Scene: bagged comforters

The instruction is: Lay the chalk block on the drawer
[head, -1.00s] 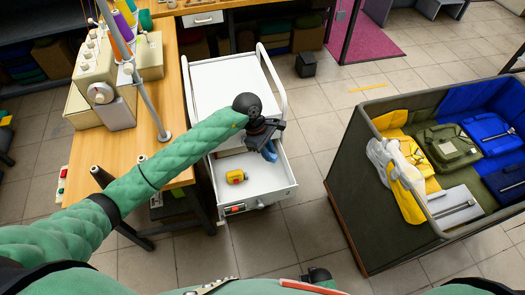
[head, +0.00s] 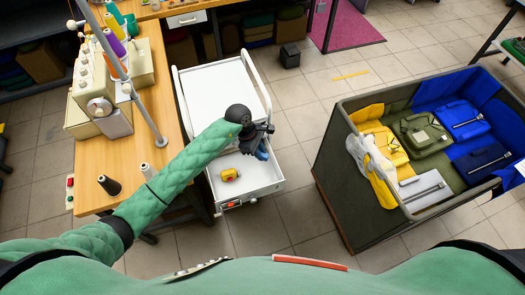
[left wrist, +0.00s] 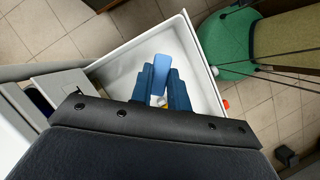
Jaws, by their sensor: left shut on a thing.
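A light blue block, likely the chalk block (left wrist: 161,74), sits between the dark blue fingers of my left gripper (left wrist: 162,92) in the left wrist view. In the head view my left gripper (head: 261,152) points down over the back right part of the open white drawer (head: 259,184). The block is hard to tell from the blue fingers there. The drawer's pale floor (left wrist: 121,76) lies below the block in the left wrist view. I cannot tell whether the block touches it. My right gripper is not in view.
A yellow object (head: 230,175) lies in the drawer's left part. The white trolley (head: 217,88) stands beside a wooden sewing table (head: 152,125). A large bin (head: 340,195) with bagged comforters stands to the right. Tiled floor is free between trolley and bin.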

